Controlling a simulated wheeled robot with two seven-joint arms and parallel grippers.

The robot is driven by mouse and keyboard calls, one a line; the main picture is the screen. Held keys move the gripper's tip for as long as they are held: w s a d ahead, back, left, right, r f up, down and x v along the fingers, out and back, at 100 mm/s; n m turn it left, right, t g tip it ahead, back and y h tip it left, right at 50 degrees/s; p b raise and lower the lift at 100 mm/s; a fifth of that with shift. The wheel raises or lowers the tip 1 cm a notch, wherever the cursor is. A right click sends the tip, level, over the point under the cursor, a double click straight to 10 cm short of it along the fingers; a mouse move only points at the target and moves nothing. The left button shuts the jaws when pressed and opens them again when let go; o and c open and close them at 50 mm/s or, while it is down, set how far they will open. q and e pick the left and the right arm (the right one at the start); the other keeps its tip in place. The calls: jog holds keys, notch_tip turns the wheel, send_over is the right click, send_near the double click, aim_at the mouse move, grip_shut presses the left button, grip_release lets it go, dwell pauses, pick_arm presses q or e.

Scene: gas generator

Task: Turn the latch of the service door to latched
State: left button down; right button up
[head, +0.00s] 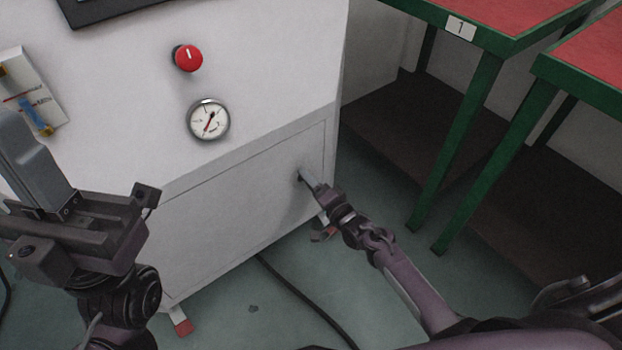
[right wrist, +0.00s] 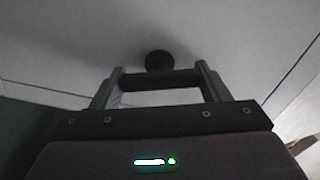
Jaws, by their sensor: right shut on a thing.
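The service door (head: 238,192) is the white lower panel of the generator cabinet, and it looks closed in its frame. Its small dark latch (head: 301,177) sits near the door's right side. In the right wrist view, the latch (right wrist: 159,61) shows as a dark round knob with a dark bar below it. My right gripper (head: 311,183) is at the latch, shut on it, with one finger at each end of the bar in the right wrist view (right wrist: 160,78). The latch's exact angle is hard to tell. My left gripper (head: 40,165) hangs before the cabinet at left; its jaw opening is unclear.
A red knob (head: 188,58) and a round gauge (head: 208,119) are on the cabinet above the door. Green tables with red tops (head: 520,20) stand at right. A black cable (head: 305,300) lies on the floor (head: 235,300) below the door.

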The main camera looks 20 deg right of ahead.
jog(key=m+p, duration=0.1)
jog(key=m, duration=0.2)
jog(key=shift+m, duration=0.3)
pick_arm(q)
jog(key=w+d+f+n+g+y, duration=0.4)
jog(key=w+f+y, duration=0.4)
jog(key=w+y, duration=0.1)
jog(key=shift+w+f, duration=0.25)
jog(key=shift+w, duration=0.25)
pick_arm(e)
jog(key=shift+m, duration=0.3)
pick_arm(q)
jog(key=shift+d, duration=0.1)
pick_arm(e)
jog(key=o, duration=1.4)
pick_arm(q)
notch_tip(320, 180, down, 19)
jog(key=w+d+g+y+p, duration=0.2)
jog(key=g+y+p, duration=0.1)
jog(key=g, duration=0.7)
jog(key=shift+f+y, duration=0.2)
jog(key=shift+y, duration=0.2)
pick_arm(e)
jog(key=shift+v, duration=3.9)
